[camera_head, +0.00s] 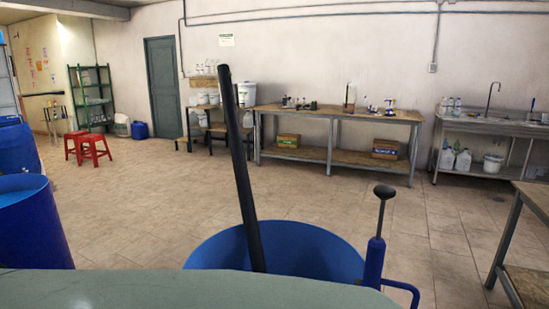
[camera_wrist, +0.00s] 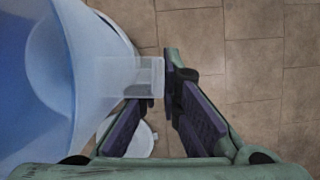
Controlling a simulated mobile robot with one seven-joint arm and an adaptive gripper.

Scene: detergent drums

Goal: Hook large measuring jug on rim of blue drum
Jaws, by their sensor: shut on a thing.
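In the wrist view, a large translucent measuring jug (camera_wrist: 85,75) fills the left side, with blue showing through its wall. Its clear handle (camera_wrist: 145,75) reaches to the right, between the fingertips of my gripper (camera_wrist: 160,88), which is shut on it. The jug's base and full rim are not clear from this angle. In the head view, an open blue drum (camera_head: 310,250) stands front centre, partly hidden by a green-grey surface. Neither my gripper nor the jug shows there, so I cannot tell how the jug sits relative to this drum's rim.
A black pole (camera_head: 244,170) leans up out of the drum. A blue hand pump (camera_head: 375,255) stands at its right side. Another open blue drum (camera_head: 32,225) is at the left. A workbench (camera_head: 340,113) and red stools (camera_head: 92,145) stand farther back. The middle floor is clear.

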